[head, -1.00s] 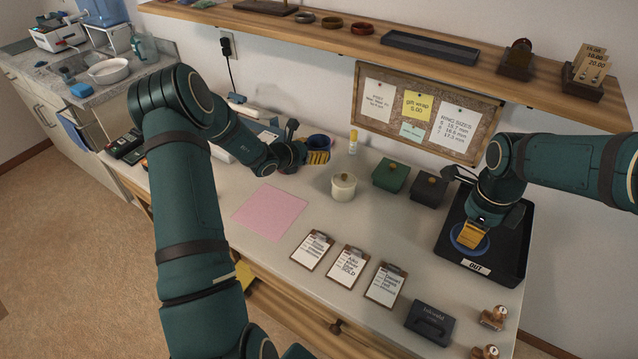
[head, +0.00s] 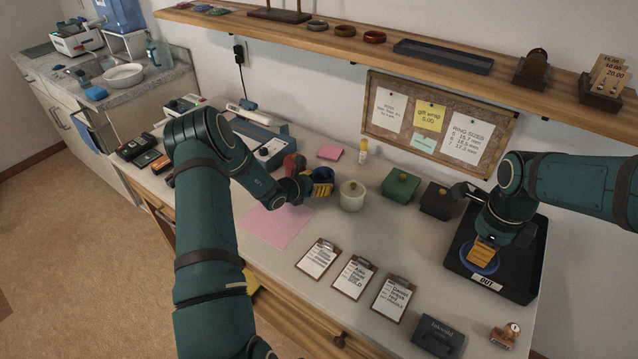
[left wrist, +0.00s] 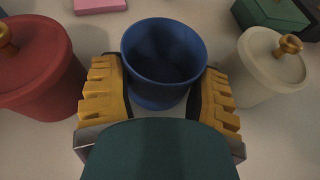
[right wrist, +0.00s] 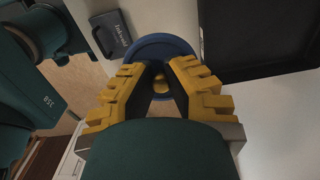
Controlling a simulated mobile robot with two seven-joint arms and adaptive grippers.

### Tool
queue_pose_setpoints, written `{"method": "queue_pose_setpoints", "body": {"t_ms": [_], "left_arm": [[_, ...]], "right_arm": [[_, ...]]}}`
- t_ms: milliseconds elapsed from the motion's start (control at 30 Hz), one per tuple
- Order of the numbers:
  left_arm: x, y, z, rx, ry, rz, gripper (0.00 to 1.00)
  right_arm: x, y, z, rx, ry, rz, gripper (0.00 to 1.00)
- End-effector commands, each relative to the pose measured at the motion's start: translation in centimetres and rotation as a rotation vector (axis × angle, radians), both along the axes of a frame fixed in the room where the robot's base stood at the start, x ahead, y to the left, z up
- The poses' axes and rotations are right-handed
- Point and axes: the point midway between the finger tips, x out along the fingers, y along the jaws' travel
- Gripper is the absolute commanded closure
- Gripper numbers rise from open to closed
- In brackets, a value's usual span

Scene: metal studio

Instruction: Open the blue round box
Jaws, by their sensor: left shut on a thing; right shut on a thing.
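The blue round box (head: 322,174) has no lid on it, and its dark, open inside shows in the left wrist view (left wrist: 165,55). My left gripper (head: 316,189) is shut on its wall, one finger on each side. I cannot tell whether the box touches the table. The blue lid (head: 486,262) is away from the box, at the black OUT tray in the head view. My right gripper (head: 484,245) is shut on the lid's gold knob (right wrist: 160,86), with the blue disc beyond the fingertips. I cannot tell whether the lid rests on the tray.
A white lidded pot (head: 351,197) stands close right of the box, and a red pot (left wrist: 38,65) close left. Green (head: 400,187) and dark (head: 440,200) boxes stand farther right, before the black tray (head: 520,275). Clipboards (head: 354,278) and a pink sheet (head: 275,222) lie in front.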

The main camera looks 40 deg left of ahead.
Motion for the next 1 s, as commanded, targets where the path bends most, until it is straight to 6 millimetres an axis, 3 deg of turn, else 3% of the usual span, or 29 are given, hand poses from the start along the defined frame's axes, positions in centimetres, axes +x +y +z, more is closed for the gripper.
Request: {"method": "queue_pose_setpoints", "body": {"t_ms": [333, 367, 800, 1000], "left_arm": [[0.0, 0.0, -0.3, 0.001, -0.001, 0.000, 0.79], [0.0, 0.0, -0.3, 0.001, -0.001, 0.000, 0.27], [0.0, 0.0, 0.4, 0.001, -0.001, 0.000, 0.27], [-3.1, 0.4, 1.6, 0.002, 0.001, 0.001, 0.27]], "right_arm": [[0.0, 0.0, -0.4, 0.000, 0.000, 0.000, 1.00], [0.0, 0.0, -0.3, 0.000, 0.000, 0.000, 1.00], [0.0, 0.0, 0.3, 0.000, 0.000, 0.000, 1.00], [0.0, 0.0, 0.6, 0.000, 0.000, 0.000, 1.00]]}}
